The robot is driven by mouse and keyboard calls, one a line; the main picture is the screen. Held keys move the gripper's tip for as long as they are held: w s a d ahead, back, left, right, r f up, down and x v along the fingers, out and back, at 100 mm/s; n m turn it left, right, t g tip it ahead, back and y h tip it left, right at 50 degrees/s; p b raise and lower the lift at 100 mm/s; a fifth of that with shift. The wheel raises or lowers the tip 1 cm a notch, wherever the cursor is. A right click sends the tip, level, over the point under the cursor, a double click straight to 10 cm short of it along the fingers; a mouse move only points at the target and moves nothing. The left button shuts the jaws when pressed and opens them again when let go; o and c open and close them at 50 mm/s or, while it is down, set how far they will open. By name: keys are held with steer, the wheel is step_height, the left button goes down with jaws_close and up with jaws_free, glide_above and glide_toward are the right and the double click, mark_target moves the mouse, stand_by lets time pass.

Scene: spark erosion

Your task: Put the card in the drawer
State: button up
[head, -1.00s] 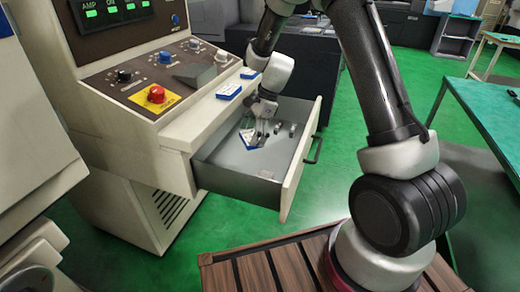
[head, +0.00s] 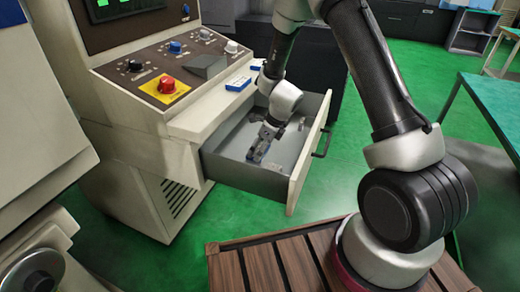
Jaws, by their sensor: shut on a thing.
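The grey drawer (head: 245,180) is pulled out of the cream machine cabinet, with its pale front panel (head: 308,160) and dark handle (head: 322,143) toward the right. My gripper (head: 256,155) points down into the open drawer, low near its floor, and is shut on the card. The card is hard to make out now; the fingers hide most of it, and I cannot tell whether it touches the drawer floor.
Two blue-and-white items, the nearer (head: 238,84) and the farther (head: 257,64), lie on the machine's ledge above the drawer. A control panel with a red button (head: 167,85) is at left. A green-topped table (head: 490,105) stands at right.

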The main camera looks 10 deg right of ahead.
steer(key=shift+f, duration=0.45)
steer(key=shift+f, duration=0.1)
steer(key=o, duration=0.8)
steer(key=s+d+r+n, duration=0.2)
steer(key=s+r, duration=0.1)
steer(key=r, duration=0.4)
steer(key=s+d+r+n, duration=0.2)
steer(key=r+n, duration=0.1)
steer(key=r, duration=0.5)
steer(key=s+d+r+n, duration=0.2)
steer(key=s+d+r, duration=0.1)
steer(key=r, duration=0.4)
steer(key=s+d+r+n+h, duration=0.1)
steer(key=s+d+r+n, duration=0.2)
steer(key=s+n, duration=0.3)
steer(key=s+d+r+n+t+h, duration=0.1)
steer(key=s+d+r+n, duration=0.3)
steer(key=s, duration=0.5)
steer(key=s+d+r+n+h, duration=0.1)
steer(key=s+d+r+n, duration=0.3)
steer(key=s+r+n, duration=0.3)
steer(key=shift+s+d+n+h, duration=0.25)
steer(key=shift+s+n+h, duration=0.15)
steer(key=shift+s+n, duration=0.3)
